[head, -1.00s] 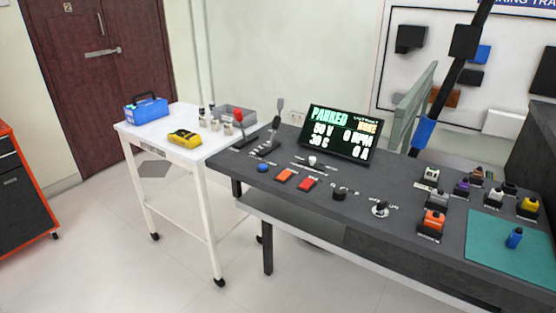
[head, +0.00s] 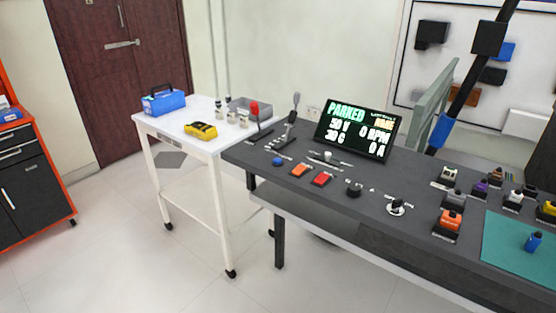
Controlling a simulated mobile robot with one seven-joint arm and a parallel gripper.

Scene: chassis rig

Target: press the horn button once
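The control console is a dark grey desk (head: 290,208) with a row of controls along its front edge. A round blue button (head: 278,161) sits at the left of the row. The labels are too small to read, so I cannot tell for certain which one is the horn button. My gripper is not in view.
A black knob (head: 354,189), a silver key switch (head: 396,207), levers and a display (head: 358,130) reading PARKED share the desk. A white cart (head: 180,140) stands to the left, carrying a blue toolbox (head: 163,102) and yellow meter (head: 200,130). Floor in front is clear.

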